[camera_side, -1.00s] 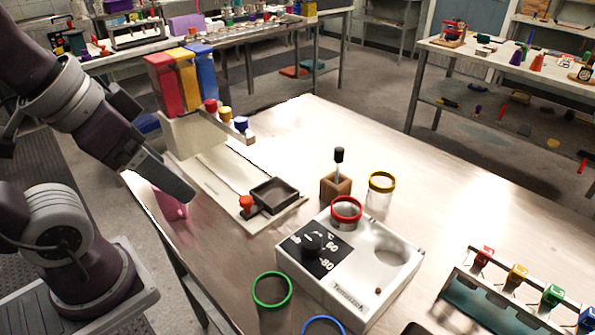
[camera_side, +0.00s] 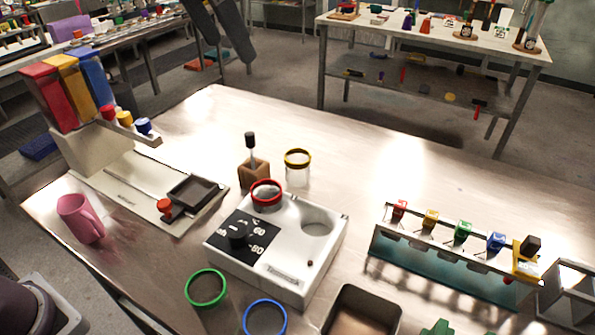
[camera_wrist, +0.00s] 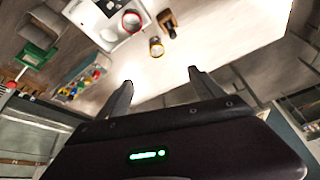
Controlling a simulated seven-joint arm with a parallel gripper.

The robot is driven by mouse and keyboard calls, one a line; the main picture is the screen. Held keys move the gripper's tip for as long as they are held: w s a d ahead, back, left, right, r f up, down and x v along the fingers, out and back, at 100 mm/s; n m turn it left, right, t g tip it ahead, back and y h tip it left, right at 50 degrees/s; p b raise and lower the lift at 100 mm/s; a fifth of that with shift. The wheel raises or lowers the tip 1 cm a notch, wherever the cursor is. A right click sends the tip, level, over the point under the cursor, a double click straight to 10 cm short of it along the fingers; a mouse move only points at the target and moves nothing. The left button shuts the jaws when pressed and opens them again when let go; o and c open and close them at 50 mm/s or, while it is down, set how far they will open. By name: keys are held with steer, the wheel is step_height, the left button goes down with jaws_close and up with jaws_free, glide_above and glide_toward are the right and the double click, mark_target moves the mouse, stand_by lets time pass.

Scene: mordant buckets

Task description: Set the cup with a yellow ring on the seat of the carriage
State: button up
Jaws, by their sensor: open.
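The clear cup with a yellow ring (camera_side: 298,172) stands upright on the table behind the white heater box, beside a small wooden block. The carriage, with a dark square seat (camera_side: 194,190) and a red knob (camera_side: 166,208), sits on the pale base of the colour dispenser at left. The seat looks empty. In the wrist view my gripper (camera_wrist: 160,78) is open and empty, its fingers apart, with the yellow-ringed cup (camera_wrist: 156,48) beyond the gap between them. It is not touching the cup. In the side view dark arm parts show at the top edge; the fingertips are not clear there.
The white heater box (camera_side: 290,262) holds a red-ringed cup (camera_side: 266,193) and has an empty round well. Green-ringed (camera_side: 206,288) and blue-ringed (camera_side: 265,318) cups stand in front. A pink mug (camera_side: 80,218) is at left, a bottle rack (camera_side: 440,262) at right. The table behind the yellow-ringed cup is clear.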

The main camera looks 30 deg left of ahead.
steer(key=m, duration=0.1)
glide_above(298, 169)
steer(key=a, duration=0.3)
step_height(298, 169, down, 6)
steer(key=shift+g+h, duration=0.3)
steer(key=shift+h, duration=0.1)
steer(key=f, duration=0.8)
steer(key=w+d+f, duration=0.1)
steer(key=f, duration=0.8)
steer(key=w+f, duration=0.1)
steer(key=f, duration=0.7)
steer(key=shift+w+d+f, duration=0.25)
steer(key=shift+f, duration=0.05)
